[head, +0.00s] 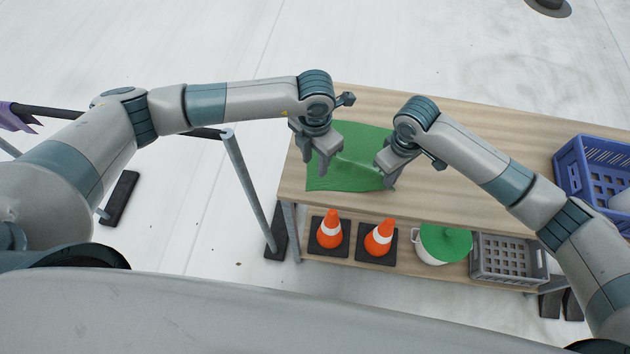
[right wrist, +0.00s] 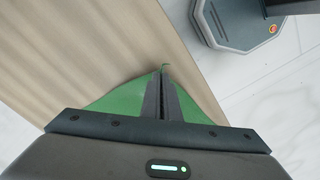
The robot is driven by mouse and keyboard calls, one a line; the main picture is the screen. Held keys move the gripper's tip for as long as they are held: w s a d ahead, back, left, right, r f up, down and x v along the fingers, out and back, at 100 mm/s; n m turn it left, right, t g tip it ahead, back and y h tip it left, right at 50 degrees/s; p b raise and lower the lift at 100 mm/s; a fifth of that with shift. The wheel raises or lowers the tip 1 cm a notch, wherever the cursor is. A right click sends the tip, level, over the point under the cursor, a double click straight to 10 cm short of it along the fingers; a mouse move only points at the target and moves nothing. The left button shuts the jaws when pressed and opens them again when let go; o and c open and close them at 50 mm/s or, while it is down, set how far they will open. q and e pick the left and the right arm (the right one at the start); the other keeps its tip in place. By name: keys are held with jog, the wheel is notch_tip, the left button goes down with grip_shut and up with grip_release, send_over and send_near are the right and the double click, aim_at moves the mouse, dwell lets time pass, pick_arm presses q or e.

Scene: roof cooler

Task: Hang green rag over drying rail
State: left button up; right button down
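The green rag (head: 350,182) lies on the left end of the wooden table top, with a raised fold between my two grippers. My left gripper (head: 322,168) points down at the rag's left part; whether its fingers grip cloth is hard to see. My right gripper (head: 387,180) is at the rag's right edge. In the right wrist view its fingers (right wrist: 163,75) are together, with a bit of green at their tips and the rag (right wrist: 120,98) around them. The drying rail (head: 60,112) is a dark bar at the left, partly hidden behind my left arm.
A grey post (head: 245,180) with a dark foot carries the rail's near end, left of the table (head: 470,125). A blue crate (head: 590,165) stands at the table's right. Orange cones (head: 329,232), a green-lidded pot (head: 443,243) and a grey crate (head: 508,258) sit on the lower shelf. A purple cloth (head: 14,120) hangs at the rail's left.

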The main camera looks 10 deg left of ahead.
aim_at(314, 183)
pick_arm(q)
jog(key=shift+f, duration=4.1)
jog(key=shift+s, duration=0.1)
grip_shut()
jog(key=shift+r, duration=2.5)
